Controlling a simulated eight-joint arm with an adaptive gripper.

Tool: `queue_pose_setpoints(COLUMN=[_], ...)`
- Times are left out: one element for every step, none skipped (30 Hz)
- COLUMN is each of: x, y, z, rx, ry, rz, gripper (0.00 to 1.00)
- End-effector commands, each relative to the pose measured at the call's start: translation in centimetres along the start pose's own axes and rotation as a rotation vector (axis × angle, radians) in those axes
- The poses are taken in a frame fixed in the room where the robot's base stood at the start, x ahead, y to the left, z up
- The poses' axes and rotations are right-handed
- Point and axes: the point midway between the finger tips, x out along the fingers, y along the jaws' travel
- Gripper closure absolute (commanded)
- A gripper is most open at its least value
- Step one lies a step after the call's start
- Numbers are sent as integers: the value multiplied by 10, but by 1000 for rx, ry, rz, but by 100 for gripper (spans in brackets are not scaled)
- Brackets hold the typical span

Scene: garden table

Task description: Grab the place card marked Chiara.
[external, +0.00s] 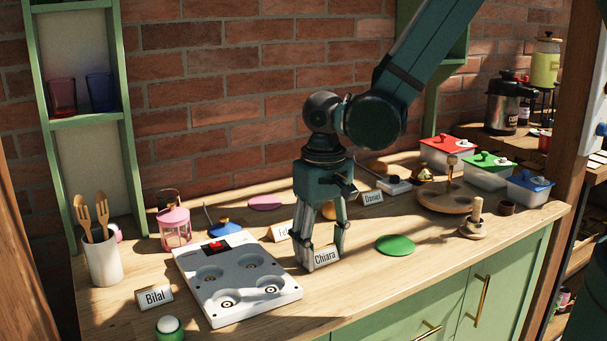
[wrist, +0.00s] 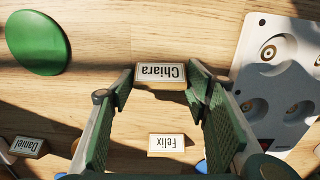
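The place card marked Chiara (external: 325,257) stands on the wooden table near its front edge, right of the white hob-like board. In the wrist view the Chiara card (wrist: 160,76) is upside down and lies between the fingertips of my gripper (wrist: 160,84). In the external view my gripper (external: 320,258) points down with its fingertips low beside the card's two ends. The fingers are wide apart, about the card's width. Any gap at the card's ends is too small to tell, and I see no clear grip on it.
The white board (external: 238,280) is close on the left. A green disc (external: 395,244) lies to the right. Place cards Felix (wrist: 166,142), Daniel (external: 373,198) and Bilal (external: 154,297) stand around. A wooden candle holder (external: 474,229) and lidded boxes (external: 488,170) are farther right.

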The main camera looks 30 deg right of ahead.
Motion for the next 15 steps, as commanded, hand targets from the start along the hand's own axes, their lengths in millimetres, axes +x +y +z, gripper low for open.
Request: queue_pose_setpoints(x=[0, 0, 0, 0, 0, 0, 0, 0, 0, 0, 0, 0, 0, -1, -2], y=[0, 0, 0, 0, 0, 0, 0, 0, 0, 0, 0, 0, 0, 0, 0], z=[0, 0, 0, 0, 0, 0, 0, 0, 0, 0, 0, 0, 0, 0, 0], rx=[0, 0, 0, 0, 0, 0, 0, 0, 0, 0, 0, 0, 0, 0, 0], ry=[0, 0, 0, 0, 0, 0, 0, 0, 0, 0, 0, 0, 0, 0, 0], rz=[0, 0, 0, 0, 0, 0, 0, 0, 0, 0, 0, 0, 0, 0, 0], gripper=[60, 64, 68, 68, 68, 68, 68, 68, 68, 68, 68, 68, 68, 68, 68])
